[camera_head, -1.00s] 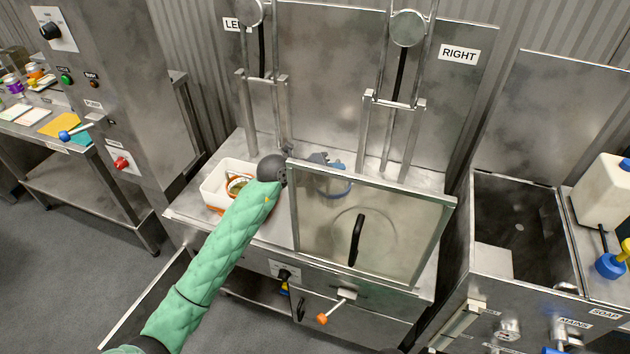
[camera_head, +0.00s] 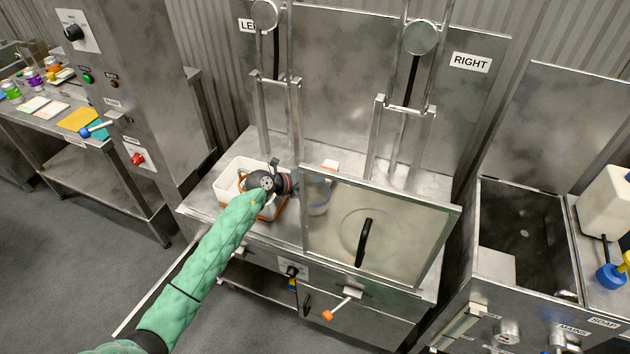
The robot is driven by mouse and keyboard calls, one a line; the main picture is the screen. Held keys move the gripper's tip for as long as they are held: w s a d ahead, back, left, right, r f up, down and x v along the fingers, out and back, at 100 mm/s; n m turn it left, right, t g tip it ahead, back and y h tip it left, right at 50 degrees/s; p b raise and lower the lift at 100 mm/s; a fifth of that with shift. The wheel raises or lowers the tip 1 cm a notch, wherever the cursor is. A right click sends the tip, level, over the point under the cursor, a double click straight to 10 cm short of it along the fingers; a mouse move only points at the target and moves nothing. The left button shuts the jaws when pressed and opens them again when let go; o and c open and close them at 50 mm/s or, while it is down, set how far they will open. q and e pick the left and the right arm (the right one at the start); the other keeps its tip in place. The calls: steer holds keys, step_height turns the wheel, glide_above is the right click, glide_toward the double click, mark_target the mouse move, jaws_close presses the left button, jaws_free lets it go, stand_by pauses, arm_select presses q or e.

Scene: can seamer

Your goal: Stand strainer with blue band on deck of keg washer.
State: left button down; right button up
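A round piece with a blue band (camera_head: 318,198), which looks like the strainer, shows behind the left part of the clear door panel (camera_head: 380,225). It is on or just above the steel deck (camera_head: 232,160) of the machine marked LEFT and RIGHT. The panel blurs it, so I cannot tell whether it rests flat. My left gripper (camera_head: 288,184), on the green-sleeved arm, is just left of it, over the right side of a white tub (camera_head: 226,184). A gap between them is not clear. Its fingers are small and partly hidden. My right gripper is out of view.
The white tub holds orange-rimmed things. A small white-and-orange piece (camera_head: 331,165) lies on the deck behind the panel. The panel, with its black handle (camera_head: 364,242), blocks the deck's front right. Upright posts (camera_head: 375,140) stand at the back. An open steel basin (camera_head: 525,235) is at right.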

arm_select(q)
steer(key=shift+f, duration=0.25)
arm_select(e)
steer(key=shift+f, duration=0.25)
arm_select(q)
steer(key=shift+f, duration=0.1)
steer(key=c, duration=1.5)
jaws_free()
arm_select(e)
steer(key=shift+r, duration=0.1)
